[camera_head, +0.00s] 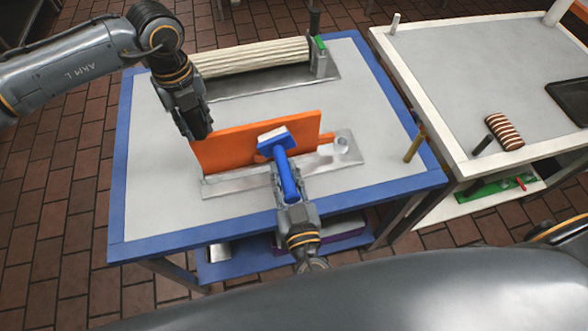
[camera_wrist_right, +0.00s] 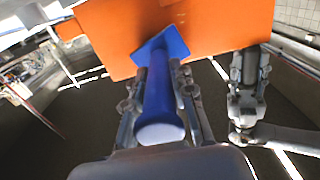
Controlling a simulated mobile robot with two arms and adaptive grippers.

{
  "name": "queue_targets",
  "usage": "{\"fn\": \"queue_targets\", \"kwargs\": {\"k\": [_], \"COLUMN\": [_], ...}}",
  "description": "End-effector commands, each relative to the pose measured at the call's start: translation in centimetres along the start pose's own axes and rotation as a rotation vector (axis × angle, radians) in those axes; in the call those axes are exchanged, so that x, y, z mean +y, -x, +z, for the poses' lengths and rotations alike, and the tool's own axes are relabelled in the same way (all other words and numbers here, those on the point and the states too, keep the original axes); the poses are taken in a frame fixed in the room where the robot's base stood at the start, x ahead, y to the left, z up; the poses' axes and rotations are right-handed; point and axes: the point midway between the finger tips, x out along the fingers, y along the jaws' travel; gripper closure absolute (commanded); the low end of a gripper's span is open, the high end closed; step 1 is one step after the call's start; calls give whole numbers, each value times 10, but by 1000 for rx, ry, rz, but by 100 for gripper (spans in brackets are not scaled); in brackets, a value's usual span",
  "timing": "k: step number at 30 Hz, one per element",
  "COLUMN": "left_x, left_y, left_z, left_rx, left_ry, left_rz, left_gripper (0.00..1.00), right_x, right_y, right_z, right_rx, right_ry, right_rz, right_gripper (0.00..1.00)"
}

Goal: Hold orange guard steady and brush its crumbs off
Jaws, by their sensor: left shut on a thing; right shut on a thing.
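The orange guard (camera_head: 222,151) stands upright as a flat panel on a metal base (camera_head: 240,184) on the blue-edged table. It fills the top of the right wrist view (camera_wrist_right: 225,22). My left gripper (camera_head: 204,136) is shut on the orange guard at its upper left edge. My right gripper (camera_head: 291,196) is shut on the blue handle of a brush (camera_head: 283,165). The brush head lies against or very near the guard's face; contact is not clear. The brush also shows in the right wrist view (camera_wrist_right: 160,95). No crumbs can be made out.
A ribbed cream roller or stack (camera_head: 250,56) sits on a metal plate behind the guard. A small wooden-looking post (camera_head: 414,143) stands at the table's right edge. A second white-edged table (camera_head: 460,60) at the right bears a striped brown item (camera_head: 504,132) and a dark tray (camera_head: 570,100).

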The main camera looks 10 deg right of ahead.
Motion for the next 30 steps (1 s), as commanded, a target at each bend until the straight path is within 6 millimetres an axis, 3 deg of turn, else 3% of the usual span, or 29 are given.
{"fn": "queue_targets", "kwargs": {"k": [30], "left_x": [0], "left_y": [-1], "left_z": [-1], "left_rx": [4], "left_ry": [-2], "left_rz": [1], "left_gripper": [100], "right_x": [-56], "right_y": [0], "right_z": [-1], "right_rx": [1], "right_ry": [-1], "right_rz": [0], "right_gripper": [100]}}
